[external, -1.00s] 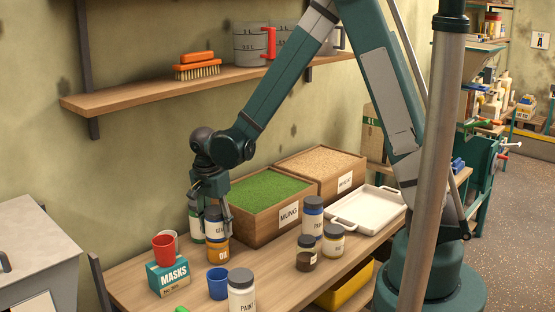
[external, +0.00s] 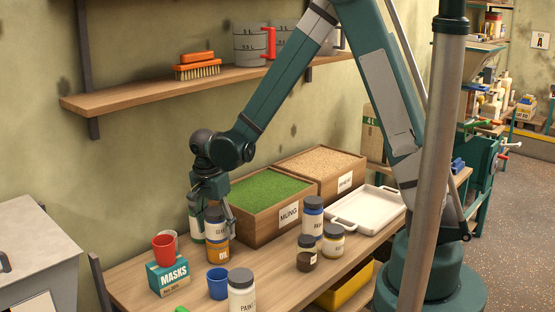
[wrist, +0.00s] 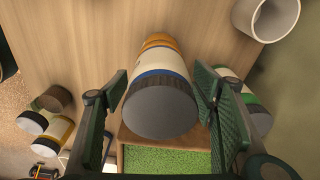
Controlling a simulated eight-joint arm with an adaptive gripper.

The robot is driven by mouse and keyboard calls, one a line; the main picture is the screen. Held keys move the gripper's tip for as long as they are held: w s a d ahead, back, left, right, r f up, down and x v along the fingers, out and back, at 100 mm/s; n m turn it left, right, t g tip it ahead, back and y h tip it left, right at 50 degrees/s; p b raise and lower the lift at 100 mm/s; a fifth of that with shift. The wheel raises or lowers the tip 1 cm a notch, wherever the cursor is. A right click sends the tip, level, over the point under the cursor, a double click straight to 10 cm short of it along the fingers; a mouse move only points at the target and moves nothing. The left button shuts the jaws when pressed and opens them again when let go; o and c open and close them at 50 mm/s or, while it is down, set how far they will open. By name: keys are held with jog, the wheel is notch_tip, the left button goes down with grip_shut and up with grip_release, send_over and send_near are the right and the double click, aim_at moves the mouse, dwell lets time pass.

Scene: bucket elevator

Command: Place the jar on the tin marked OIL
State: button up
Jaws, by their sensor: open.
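The jar (external: 215,228), pale-labelled with a dark grey lid, stands upright on the orange tin marked OIL (external: 218,254). In the wrist view the jar's round lid (wrist: 160,107) faces me, with the tin's orange side (wrist: 159,40) showing beyond it. My gripper (external: 212,218) is open around the jar's upper part. In the wrist view my gripper (wrist: 161,95) has one finger on each side of the jar, and the right finger is very close to it. The jar appears to rest on the tin, but the contact between them is partly hidden.
A white-and-green container (external: 196,229) stands close on the left. The box of green mung (external: 262,200) is just behind. A MASKS box (external: 169,279) with a red cup (external: 164,249), a blue cup (external: 217,283) and a PAINT jar (external: 241,293) stand in front.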

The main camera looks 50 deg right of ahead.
aim_at(214, 212)
jog(key=shift+r, duration=0.1)
jog(key=shift+s+a+r+p, duration=0.1)
jog(key=shift+a+r+p, duration=0.15)
jog(key=shift+r, duration=1.75)
jog(key=shift+w+a+r+p, duration=0.1)
jog(key=shift+a+r+p, duration=0.1)
jog(key=shift+r, duration=1.8)
jog(key=shift+s+a+r+p, duration=0.15)
jog(key=shift+a+r, duration=0.1)
jog(key=shift+r, duration=1.75)
jog(key=shift+s+d+r+n, duration=0.25)
jog(key=shift+d+r+n, duration=0.1)
jog(key=shift+r, duration=0.25)
jog(key=s+d+r+n+t, duration=0.2)
jog(key=s+d+r+n, duration=0.2)
jog(key=s, duration=0.3)
jog(key=s+d+r+n+t+y, duration=0.1)
jog(key=s+d+r+n+t, duration=0.1)
jog(key=s+d+r+n, duration=0.3)
jog(key=s+d+r+n+t, duration=0.3)
jog(key=s+d+r+n, duration=0.2)
jog(key=s, duration=0.5)
jog(key=shift+n, duration=0.75)
jog(key=shift+r, duration=0.1)
